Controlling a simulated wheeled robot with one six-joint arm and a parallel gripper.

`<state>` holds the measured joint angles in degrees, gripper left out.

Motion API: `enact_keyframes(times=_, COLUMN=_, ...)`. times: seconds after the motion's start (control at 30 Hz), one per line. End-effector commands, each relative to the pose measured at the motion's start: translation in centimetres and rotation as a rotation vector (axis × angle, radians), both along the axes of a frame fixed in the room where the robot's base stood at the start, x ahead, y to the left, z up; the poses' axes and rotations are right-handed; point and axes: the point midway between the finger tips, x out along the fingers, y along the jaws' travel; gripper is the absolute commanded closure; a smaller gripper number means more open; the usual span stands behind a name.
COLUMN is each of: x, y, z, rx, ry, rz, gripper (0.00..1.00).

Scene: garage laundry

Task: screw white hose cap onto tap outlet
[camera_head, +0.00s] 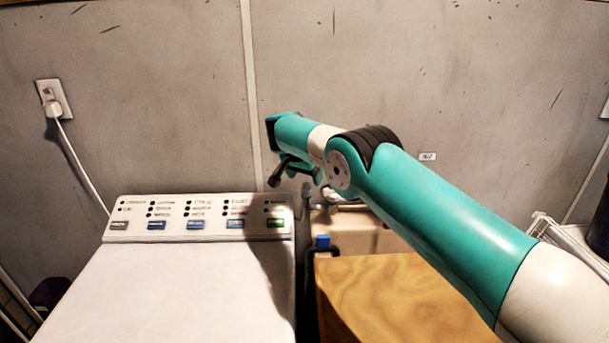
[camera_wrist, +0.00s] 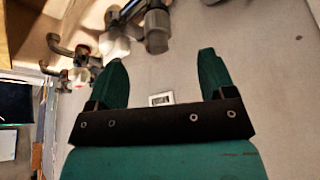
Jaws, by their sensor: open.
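My gripper (camera_wrist: 163,58) is open, with its two teal fingers apart and nothing between them in the wrist view. Beyond the fingertips, at the top of that view, is a grey metal tap fitting (camera_wrist: 157,22) with a dark end. A white, cap-like piece (camera_wrist: 116,46) sits beside it, above the left finger. I cannot tell whether the two touch. A second tap-like fitting (camera_wrist: 62,46) with pale parts is further left. In the head view my gripper (camera_head: 298,178) is by the wall above the gap right of the washer; my arm hides most of the plumbing there.
A white washer (camera_head: 190,290) with a button panel stands at left. A wood-topped cabinet (camera_head: 385,285) is right of it, with a narrow dark gap between. A wall outlet (camera_head: 53,100) with a plugged cord is at left. A white rack (camera_head: 565,240) stands at right.

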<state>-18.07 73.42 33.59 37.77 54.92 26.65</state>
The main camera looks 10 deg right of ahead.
Motion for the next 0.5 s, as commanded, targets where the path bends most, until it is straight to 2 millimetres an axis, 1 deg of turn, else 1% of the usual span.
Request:
enact_keyframes(times=0.1, x=0.05, y=-0.06, z=-0.54, rx=0.000, ry=-0.002, rz=0.027, gripper=0.24)
enact_keyframes(times=0.27, x=-0.03, y=-0.06, z=-0.77, rx=0.001, ry=-0.002, rz=0.097, gripper=0.24)
enact_keyframes(times=0.5, x=-0.02, y=-0.16, z=-0.70, rx=0.001, ry=-0.003, rz=0.293, gripper=0.24)
